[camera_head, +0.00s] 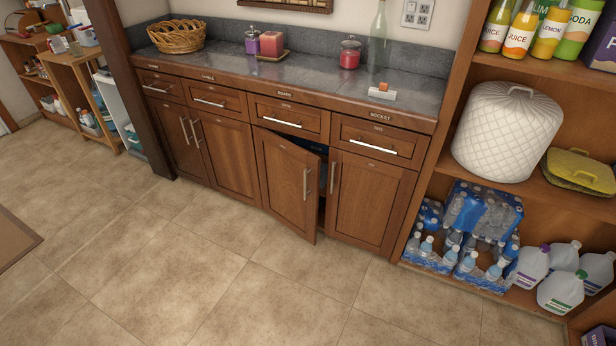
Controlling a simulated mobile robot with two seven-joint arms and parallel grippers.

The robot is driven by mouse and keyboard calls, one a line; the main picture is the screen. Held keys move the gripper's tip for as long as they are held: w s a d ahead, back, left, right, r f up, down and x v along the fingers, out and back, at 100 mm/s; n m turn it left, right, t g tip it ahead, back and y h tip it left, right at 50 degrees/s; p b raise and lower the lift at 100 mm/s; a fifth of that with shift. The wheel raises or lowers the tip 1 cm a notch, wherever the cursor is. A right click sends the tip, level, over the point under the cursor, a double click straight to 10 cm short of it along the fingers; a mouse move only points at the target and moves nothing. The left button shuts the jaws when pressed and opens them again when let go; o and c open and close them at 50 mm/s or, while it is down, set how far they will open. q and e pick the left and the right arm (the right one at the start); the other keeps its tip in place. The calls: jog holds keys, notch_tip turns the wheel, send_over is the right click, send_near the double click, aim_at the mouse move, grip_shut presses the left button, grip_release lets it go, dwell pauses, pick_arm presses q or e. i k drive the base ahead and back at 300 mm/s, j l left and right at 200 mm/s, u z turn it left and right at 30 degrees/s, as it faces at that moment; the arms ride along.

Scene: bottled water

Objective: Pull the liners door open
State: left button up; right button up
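One lower cabinet door (283,180) stands partly open, swung out from its right side, with its hinge side on the left. Its vertical silver handle (306,184) is near its free right edge. A narrow dark gap shows behind that edge, with something blue (311,146) inside. The small labels on the lower doors are too small to read, so I cannot tell which one says liners. The other lower doors (368,198) look shut. Neither of my grippers is in view.
The tiled floor (210,270) before the cabinets is clear. A shelf on the right holds water bottle packs (465,228), white jugs (561,291) and a quilted white cover (505,130). The counter (225,62) carries a basket (176,37), candles and a jar. A mat (15,240) lies at left.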

aim_at(290, 175)
jog(key=i+l+z, duration=0.2)
jog(key=i, duration=0.45)
jog(key=i+l+z, duration=0.15)
jog(key=i, duration=0.55)
